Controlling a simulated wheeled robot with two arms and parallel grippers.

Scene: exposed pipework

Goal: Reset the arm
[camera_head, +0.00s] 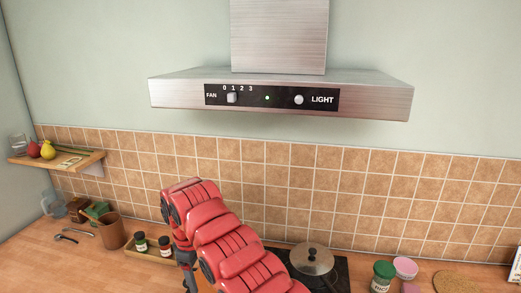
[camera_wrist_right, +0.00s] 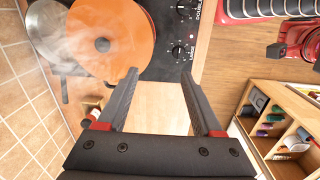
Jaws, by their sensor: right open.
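My red right arm (camera_head: 225,235) rises from the lower edge of the head view and bends over at its top, in front of the tiled wall. A dark part hangs down from its upper end on the left. The jaws are hard to make out in the head view. In the right wrist view my right gripper (camera_wrist_right: 158,78) is open, its two dark fingers apart with nothing between them. Beyond the fingers is the counter with the cooktop (camera_wrist_right: 165,58). My left gripper is not in view.
A range hood (camera_head: 370,95) with a knob (camera_head: 232,98) and a lit green light hangs above. A lidded pot (camera_head: 312,260), jars (camera_head: 383,275) and a corner shelf (camera_head: 75,160) stand around. A compartment shelf (camera_wrist_right: 262,155) is lower right.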

